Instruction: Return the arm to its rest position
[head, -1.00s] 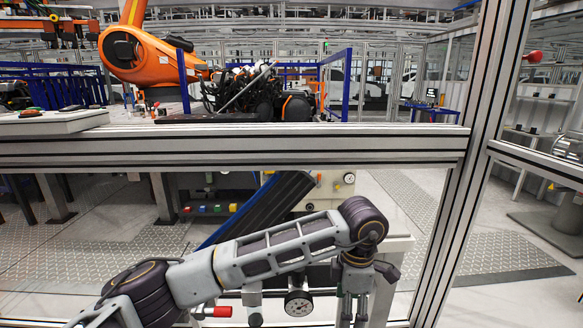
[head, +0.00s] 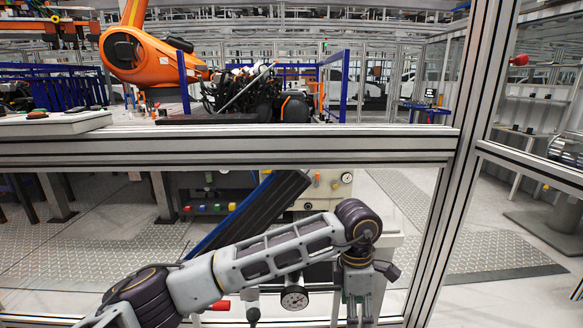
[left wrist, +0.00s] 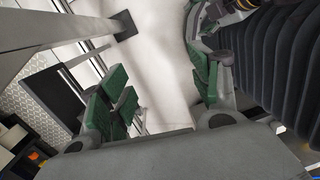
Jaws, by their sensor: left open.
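My left arm comes in from the lower left in the head view and reaches across to the lower middle right. Its gripper (head: 358,312) hangs downward from the wrist at the bottom edge, partly cut off by the frame. In the left wrist view the green-padded fingers of the left gripper (left wrist: 165,90) stand wide apart. Nothing is between them but pale floor. My right arm and gripper are not in view.
An aluminium frame rail (head: 230,146) crosses above my arm, and an upright post (head: 452,200) stands right of the gripper. A pressure gauge (head: 294,298) and a red-handled valve (head: 219,305) are close below the arm. An orange robot (head: 150,55) stands behind.

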